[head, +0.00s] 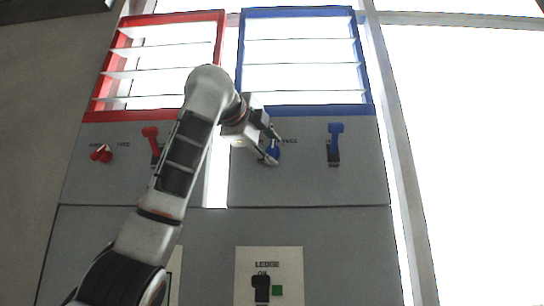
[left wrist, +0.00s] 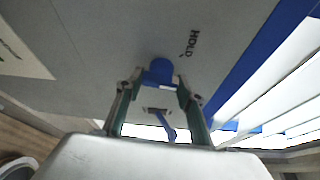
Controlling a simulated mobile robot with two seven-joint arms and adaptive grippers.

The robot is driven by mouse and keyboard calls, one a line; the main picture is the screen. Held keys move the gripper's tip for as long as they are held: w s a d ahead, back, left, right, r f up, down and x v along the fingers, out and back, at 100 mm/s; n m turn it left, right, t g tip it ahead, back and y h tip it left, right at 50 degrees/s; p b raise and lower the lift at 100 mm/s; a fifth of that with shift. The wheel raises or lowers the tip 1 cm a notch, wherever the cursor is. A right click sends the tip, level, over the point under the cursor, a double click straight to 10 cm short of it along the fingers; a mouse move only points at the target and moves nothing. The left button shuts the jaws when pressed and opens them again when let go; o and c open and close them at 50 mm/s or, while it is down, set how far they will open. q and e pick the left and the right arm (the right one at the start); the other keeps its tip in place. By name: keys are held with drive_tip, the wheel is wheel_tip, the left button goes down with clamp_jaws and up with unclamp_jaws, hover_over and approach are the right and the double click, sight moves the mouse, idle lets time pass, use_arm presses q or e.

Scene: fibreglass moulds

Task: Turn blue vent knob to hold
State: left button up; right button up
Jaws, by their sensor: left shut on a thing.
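The blue vent knob (head: 274,150) is on the grey panel below the blue-framed vent (head: 305,110), partly hidden by my left gripper (head: 272,150). In the left wrist view the knob (left wrist: 160,70) sits between the two fingertips of my left gripper (left wrist: 158,84), which is shut on it. The word HOLD (left wrist: 192,44) is printed on the panel beside the knob. In the head view a label right of the knob is too small to read surely. The knob's exact pointing is hard to tell. My right gripper is in neither view.
A blue lever (head: 335,142) is right of the knob. A red-framed vent (head: 160,18), red knob (head: 101,153) and red lever (head: 151,138) are at left. Below is a LEDGE plate (head: 245,270) with a black switch (head: 262,288) and green square (head: 277,290).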

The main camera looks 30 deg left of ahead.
use_arm(q)
drive_tip(key=n, duration=0.1)
drive_tip(key=n+t+b, duration=0.1)
drive_tip(key=shift+w+f+n, duration=0.15)
drive_tip(key=shift+f+n, duration=0.15)
drive_tip(key=shift+f, duration=0.05)
drive_tip(key=n+t+y+b, duration=0.1)
drive_tip(key=n, duration=0.2)
drive_tip(key=shift+d+n, duration=0.1)
drive_tip(key=shift+n, duration=0.3)
drive_tip(key=shift+n+t+y+b, duration=0.3)
drive_tip(key=shift+n+t+y, duration=0.1)
drive_tip(key=shift+n, duration=0.8)
drive_tip(key=shift+n+y, duration=0.4)
drive_tip(key=shift+n, duration=0.6)
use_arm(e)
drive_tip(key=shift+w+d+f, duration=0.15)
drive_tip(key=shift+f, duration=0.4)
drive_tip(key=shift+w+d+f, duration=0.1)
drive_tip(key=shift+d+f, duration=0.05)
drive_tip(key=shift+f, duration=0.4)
use_arm(q)
drive_tip(key=shift+n, duration=0.3)
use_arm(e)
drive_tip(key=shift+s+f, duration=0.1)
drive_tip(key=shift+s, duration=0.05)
